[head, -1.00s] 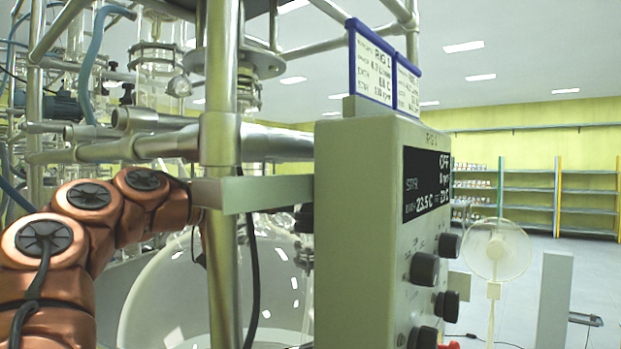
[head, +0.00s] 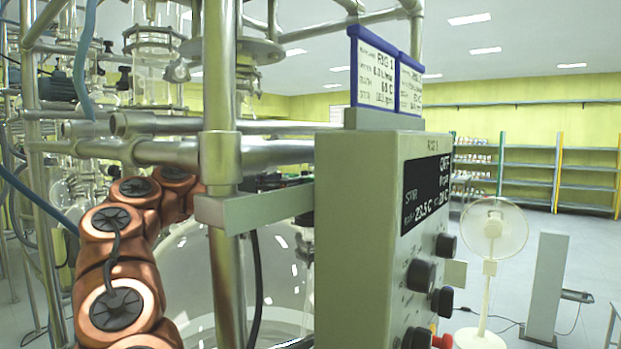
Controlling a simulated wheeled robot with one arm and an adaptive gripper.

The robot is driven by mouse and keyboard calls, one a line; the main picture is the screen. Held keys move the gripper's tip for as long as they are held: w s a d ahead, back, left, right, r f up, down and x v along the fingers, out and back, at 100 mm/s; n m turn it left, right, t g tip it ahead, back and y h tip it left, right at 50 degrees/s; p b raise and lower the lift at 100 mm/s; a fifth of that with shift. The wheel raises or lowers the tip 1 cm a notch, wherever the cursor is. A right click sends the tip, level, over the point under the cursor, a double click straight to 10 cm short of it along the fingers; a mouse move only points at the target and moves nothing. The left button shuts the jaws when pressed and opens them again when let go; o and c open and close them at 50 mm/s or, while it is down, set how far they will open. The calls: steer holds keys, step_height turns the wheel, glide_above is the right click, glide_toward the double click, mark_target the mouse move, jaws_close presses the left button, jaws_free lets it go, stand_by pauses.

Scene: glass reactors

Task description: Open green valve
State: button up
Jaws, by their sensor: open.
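No green valve can be made out in the head view. My copper arm rises at the left and its far end passes behind the upright metal post (head: 222,90). My gripper is hidden behind the post and the control box, so its jaws do not show. Small dark parts (head: 280,182) show between the post and the control box, too unclear to name. A large round glass vessel (head: 185,268) stands behind the post and my arm.
A grey control box (head: 355,230) with black knobs and a display reading OFF stands close in front, on a metal bracket (head: 270,205). Metal pipes (head: 150,152) and glassware fill the left. A white fan (head: 492,235) and shelves (head: 530,180) stand at right, with open floor.

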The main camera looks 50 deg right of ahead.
mark_target(311, 176)
steer(key=p+x, duration=0.2)
steer(key=x, duration=0.3)
steer(key=shift+s+d+r, duration=0.15)
steer(key=shift+s+d, duration=0.05)
steer(key=shift+d, duration=0.65)
steer(key=shift+c, duration=0.2)
steer(key=shift+s, duration=0.1)
steer(key=c, duration=1.1)
steer(key=shift+f, duration=0.25)
steer(key=shift+c, duration=0.2)
steer(key=shift+t+b, duration=0.3)
steer(key=shift+b, duration=0.35)
steer(key=shift+f+n+t+b, duration=0.1)
steer(key=shift+n+t+b, duration=0.5)
steer(key=shift+b, duration=0.3)
steer(key=n+t+b, duration=0.1)
steer(key=t+b, duration=0.1)
steer(key=shift+n+t+b, duration=0.35)
steer(key=shift+n+t, duration=0.05)
